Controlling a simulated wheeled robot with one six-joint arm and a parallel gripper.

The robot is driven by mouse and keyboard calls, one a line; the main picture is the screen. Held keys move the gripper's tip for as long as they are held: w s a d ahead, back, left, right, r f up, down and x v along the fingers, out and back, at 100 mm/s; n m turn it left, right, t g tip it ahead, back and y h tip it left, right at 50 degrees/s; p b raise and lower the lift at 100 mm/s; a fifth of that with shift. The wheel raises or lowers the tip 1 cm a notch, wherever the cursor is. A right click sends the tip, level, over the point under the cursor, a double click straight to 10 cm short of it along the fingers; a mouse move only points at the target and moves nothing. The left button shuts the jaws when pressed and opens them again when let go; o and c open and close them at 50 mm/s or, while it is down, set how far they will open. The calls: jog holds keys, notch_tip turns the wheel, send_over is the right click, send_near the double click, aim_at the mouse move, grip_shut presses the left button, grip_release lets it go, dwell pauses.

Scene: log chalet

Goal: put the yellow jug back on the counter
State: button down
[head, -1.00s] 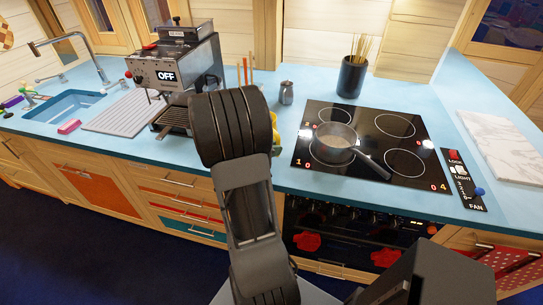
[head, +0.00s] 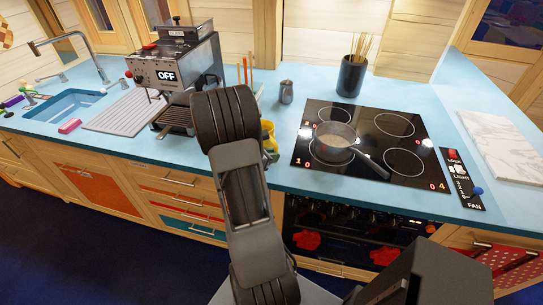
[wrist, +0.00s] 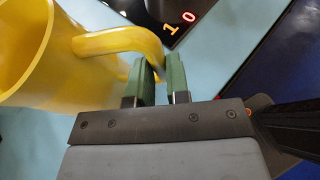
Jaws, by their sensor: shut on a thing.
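The yellow jug (wrist: 40,55) fills the left of the wrist view, its open mouth toward the upper left. Its handle (wrist: 120,42) reaches right to my gripper (wrist: 160,80), whose green fingers are shut on the handle's end. The light blue counter (head: 235,78) lies beneath. I cannot tell whether the jug's base touches it.
Right of the jug is the black hob (head: 400,150) with a saucepan (head: 335,142) on it. A small metal pot (head: 286,92) stands behind. The coffee machine (head: 178,65) stands left. Counter between jug and hob is clear.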

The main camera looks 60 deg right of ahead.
jog(key=shift+f, duration=0.15)
jog(key=c, duration=1.1)
grip_release()
jog(key=shift+r, duration=0.3)
jog(key=v, duration=1.2)
jog(key=a+r+m+t+y, duration=0.2)
jog(key=a+m+t+y, duration=0.1)
jog(key=a, duration=0.6)
jog(key=s+a+r+m+t+y, duration=0.1)
jog(key=a+r+m+t+y, duration=0.1)
jog(key=a+m+y, duration=0.3)
jog(key=s+a+r+m+t+y, duration=0.1)
jog(key=a+r+m+t+y, duration=0.2)
jog(key=a, duration=1.1)
jog(key=shift+m+t+y+b, duration=0.4)
jog(key=shift+m+t, duration=0.5)
jog(key=shift+t, duration=0.2)
